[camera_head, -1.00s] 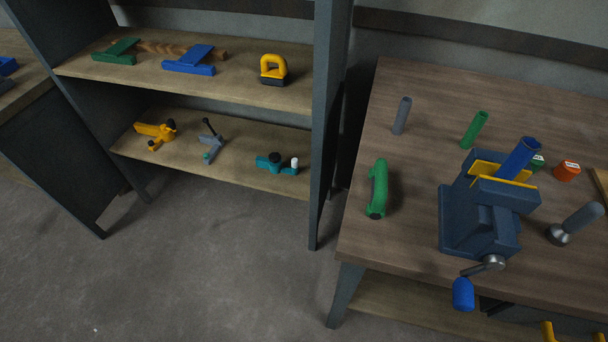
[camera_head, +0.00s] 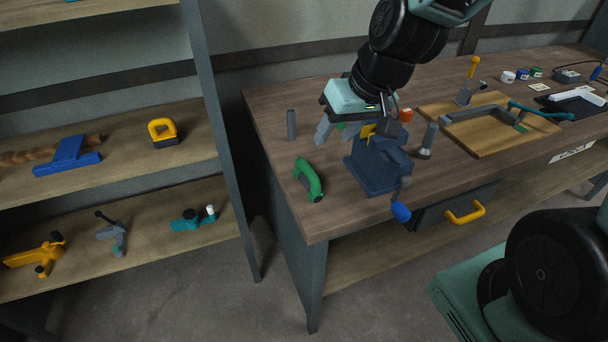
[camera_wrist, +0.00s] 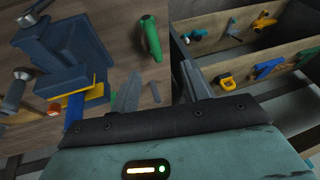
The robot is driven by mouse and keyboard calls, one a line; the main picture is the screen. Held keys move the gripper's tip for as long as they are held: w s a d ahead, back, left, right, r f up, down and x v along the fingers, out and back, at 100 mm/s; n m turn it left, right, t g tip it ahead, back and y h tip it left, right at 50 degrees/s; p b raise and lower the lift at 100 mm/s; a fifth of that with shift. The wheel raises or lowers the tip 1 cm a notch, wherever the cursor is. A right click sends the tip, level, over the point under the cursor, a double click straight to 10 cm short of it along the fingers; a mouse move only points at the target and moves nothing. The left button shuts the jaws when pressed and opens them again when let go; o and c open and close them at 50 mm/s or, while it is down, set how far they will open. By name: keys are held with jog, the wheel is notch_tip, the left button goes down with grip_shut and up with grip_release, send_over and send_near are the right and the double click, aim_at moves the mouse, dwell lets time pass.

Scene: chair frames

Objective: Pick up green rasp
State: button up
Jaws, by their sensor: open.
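A green tool with an arched handle (camera_head: 308,180), which I take for the green rasp, lies on the workbench near its left front corner. It also shows beyond my fingers in the wrist view (camera_wrist: 150,38). My gripper (camera_head: 336,138) is open, its fingers pointing down over the bench behind the green tool and left of the vise. In the wrist view my gripper (camera_wrist: 158,70) has its fingers apart, and the green tool is not between them. A bit of another green item (camera_head: 339,126) shows by the fingers, mostly hidden.
A blue vise (camera_head: 378,168) stands close right of the green tool. A grey cylinder (camera_head: 291,125) stands behind it, left of my gripper. A grey-handled tool (camera_head: 427,140) and a wooden board (camera_head: 490,140) are farther right. Shelves with tools (camera_head: 190,150) stand left, across a gap.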

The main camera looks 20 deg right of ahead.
send_near(310, 168)
jog(key=x, duration=0.5)
jog(key=shift+s+a+f, duration=0.15)
jog(key=shift+a, duration=0.05)
jog(key=shift+w+p+x, duration=0.2)
jog(key=shift+p+x, duration=0.4)
jog(key=shift+x, duration=2.35)
jog(key=shift+d, duration=0.2)
grip_shut()
